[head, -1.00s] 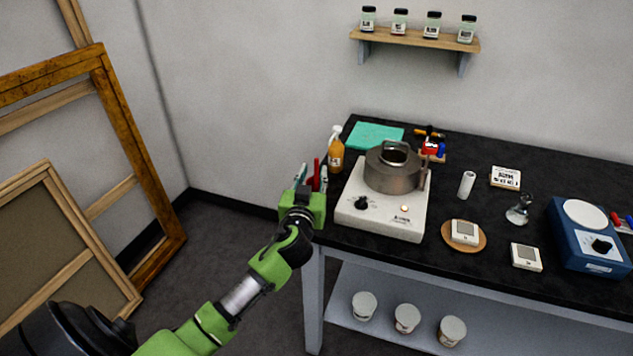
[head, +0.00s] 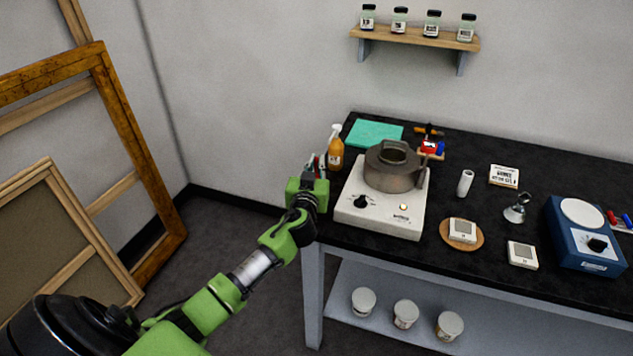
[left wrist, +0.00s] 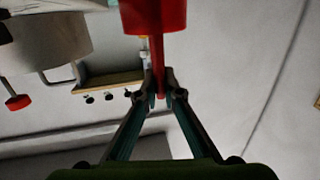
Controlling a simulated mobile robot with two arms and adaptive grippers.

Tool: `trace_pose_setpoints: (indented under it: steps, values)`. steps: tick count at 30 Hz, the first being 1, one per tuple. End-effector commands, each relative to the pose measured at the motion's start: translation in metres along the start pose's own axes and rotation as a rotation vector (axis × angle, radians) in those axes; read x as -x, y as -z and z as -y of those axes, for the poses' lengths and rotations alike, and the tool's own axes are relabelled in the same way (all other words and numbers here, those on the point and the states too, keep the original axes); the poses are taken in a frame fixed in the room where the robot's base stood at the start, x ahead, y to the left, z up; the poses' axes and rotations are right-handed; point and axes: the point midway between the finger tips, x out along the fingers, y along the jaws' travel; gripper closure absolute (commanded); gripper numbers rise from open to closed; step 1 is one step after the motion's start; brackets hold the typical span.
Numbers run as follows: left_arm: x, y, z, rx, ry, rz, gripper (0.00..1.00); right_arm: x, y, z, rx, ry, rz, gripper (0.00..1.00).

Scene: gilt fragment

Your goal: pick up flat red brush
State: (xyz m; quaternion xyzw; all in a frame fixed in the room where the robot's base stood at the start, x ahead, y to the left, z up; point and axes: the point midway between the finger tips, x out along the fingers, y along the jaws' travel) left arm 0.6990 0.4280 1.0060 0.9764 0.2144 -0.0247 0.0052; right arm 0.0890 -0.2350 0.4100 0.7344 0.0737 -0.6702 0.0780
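The flat red brush (left wrist: 154,18) shows in the left wrist view, with a broad red part at the top and a narrow red stem running down between my fingertips. My left gripper (left wrist: 159,88) has its fingers drawn together around this stem, one on each side. In the head view, my left gripper (head: 316,166) is at the left end of the black table, beside the orange spray bottle. There the brush is mostly hidden by the gripper, with only a little red showing. My right gripper is not in view.
The orange spray bottle (head: 336,150) stands just right of the gripper. The white hot plate (head: 378,216) with a metal pot (head: 394,172) is close by on the right. A wall shelf (head: 415,38) with jars hangs above. Wooden frames (head: 120,130) lean at the left.

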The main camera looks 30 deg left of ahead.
Motion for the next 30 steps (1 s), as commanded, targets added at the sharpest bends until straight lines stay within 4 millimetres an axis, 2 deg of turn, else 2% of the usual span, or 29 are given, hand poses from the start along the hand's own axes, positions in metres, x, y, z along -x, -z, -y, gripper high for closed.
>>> trace_pose_setpoints:
  steps: [7, 10, 21, 25, 30]
  values:
    - [0.000, 0.000, 0.000, 0.000, 0.000, 0.000, 1.00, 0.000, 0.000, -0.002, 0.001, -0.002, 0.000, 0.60]
    - [0.000, 0.007, 0.000, 0.002, 0.000, -0.002, 1.00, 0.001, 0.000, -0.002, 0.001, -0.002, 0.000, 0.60]
    - [0.004, 0.076, 0.000, 0.003, -0.001, -0.005, 1.00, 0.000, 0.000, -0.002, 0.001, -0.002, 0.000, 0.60]
    - [0.004, 0.093, 0.000, 0.002, 0.001, -0.004, 1.00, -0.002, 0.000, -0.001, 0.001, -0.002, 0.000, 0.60]
    - [0.005, 0.100, 0.000, 0.001, 0.000, 0.000, 1.00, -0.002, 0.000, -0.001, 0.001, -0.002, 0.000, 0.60]
